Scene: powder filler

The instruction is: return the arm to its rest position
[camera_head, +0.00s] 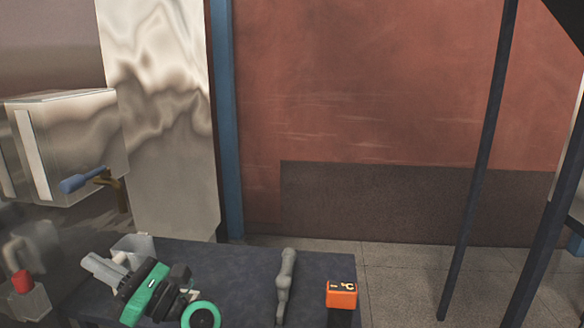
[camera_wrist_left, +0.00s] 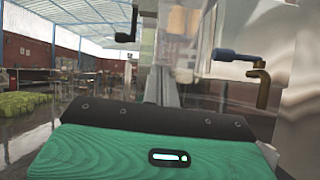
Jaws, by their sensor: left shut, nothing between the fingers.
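My left gripper (camera_head: 92,264) shows at the lower left of the head view, its grey fingers pointing to the upper left. It is shut and empty, over the left part of the dark table (camera_head: 240,262). Behind the fingers is my black and green wrist, and a green ring of my arm is at the bottom edge. In the left wrist view the green wrist band (camera_wrist_left: 120,155) with its small light fills the bottom. My right gripper is in neither view.
A metal box (camera_head: 75,140) with a blue-handled tap (camera_head: 85,182) stands at the left; the tap also shows in the wrist view (camera_wrist_left: 238,56). A grey tool (camera_head: 285,280) and an orange device (camera_head: 341,294) are at the table's right. Open floor (camera_head: 400,290) lies beyond, with dark posts.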

